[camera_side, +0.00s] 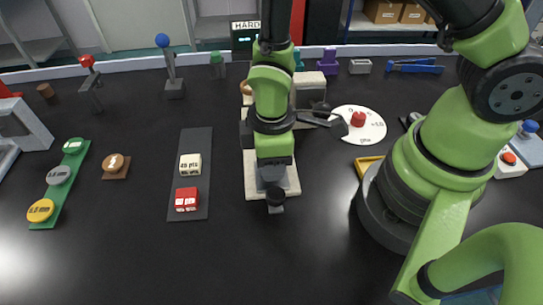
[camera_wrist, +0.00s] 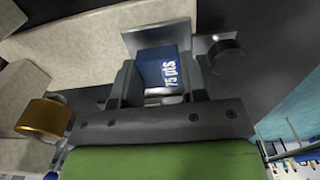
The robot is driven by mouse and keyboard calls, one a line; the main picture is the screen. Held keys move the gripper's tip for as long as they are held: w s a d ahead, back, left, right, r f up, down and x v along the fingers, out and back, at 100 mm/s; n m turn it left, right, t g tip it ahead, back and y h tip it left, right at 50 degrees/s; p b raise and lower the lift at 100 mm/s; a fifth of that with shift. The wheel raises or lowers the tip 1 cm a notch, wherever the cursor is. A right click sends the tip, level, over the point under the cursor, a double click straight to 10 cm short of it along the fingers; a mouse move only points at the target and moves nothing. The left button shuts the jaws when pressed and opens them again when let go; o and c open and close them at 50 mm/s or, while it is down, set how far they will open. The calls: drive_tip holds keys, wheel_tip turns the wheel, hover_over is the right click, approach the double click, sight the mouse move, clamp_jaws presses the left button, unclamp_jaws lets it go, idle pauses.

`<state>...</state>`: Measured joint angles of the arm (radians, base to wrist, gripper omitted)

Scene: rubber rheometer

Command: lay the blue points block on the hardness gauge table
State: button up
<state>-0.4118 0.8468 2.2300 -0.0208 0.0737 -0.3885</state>
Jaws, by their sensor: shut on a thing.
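The blue points block (camera_wrist: 158,66), marked 75 pts, is between the fingers of my gripper (camera_wrist: 155,78) in the wrist view. My gripper is shut on it. A grey metal plate that looks like the gauge table (camera_wrist: 158,38) shows just beyond the block, and I cannot tell whether they touch. In the side view the hardness gauge (camera_side: 306,90) stands behind my arm on a pale base (camera_side: 250,182). My arm hides the block and most of the table there. A dark round knob (camera_side: 275,197) shows at the gauge's front, and also in the wrist view (camera_wrist: 226,57).
A dark strip (camera_side: 190,145) left of the gauge holds a cream 45 pts block (camera_side: 190,165) and a red block (camera_side: 187,199). A white dial disc (camera_side: 372,128) with a red knob lies right of the gauge. The front middle of the bench is clear.

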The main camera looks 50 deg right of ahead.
drive_tip(key=o, duration=0.9)
drive_tip(key=shift+f, duration=0.1)
drive_tip(key=s+d+r+m+t+y, duration=0.1)
drive_tip(key=d+r+m, duration=0.15)
drive_tip(key=r, duration=0.75)
drive_tip(key=s+d+r+m+t, duration=0.1)
drive_tip(key=r+m+t, duration=0.15)
drive_tip(key=r, duration=0.85)
drive_tip(key=shift+s+d+r+m+t+y, duration=0.15)
drive_tip(key=shift+s+d+r+m+t, duration=0.45)
drive_tip(key=shift+s+r+m, duration=0.65)
drive_tip(key=shift+s+d+r+m+t+y, duration=0.2)
drive_tip(key=shift+s+d+r+m+t, duration=0.6)
drive_tip(key=shift+m, duration=0.7)
drive_tip(key=shift+s+d+r+m+t+y, duration=0.15)
drive_tip(key=shift+s+d+r+m+t, duration=0.3)
drive_tip(key=shift+s+r+m, duration=0.8)
drive_tip(key=shift+w, duration=0.15)
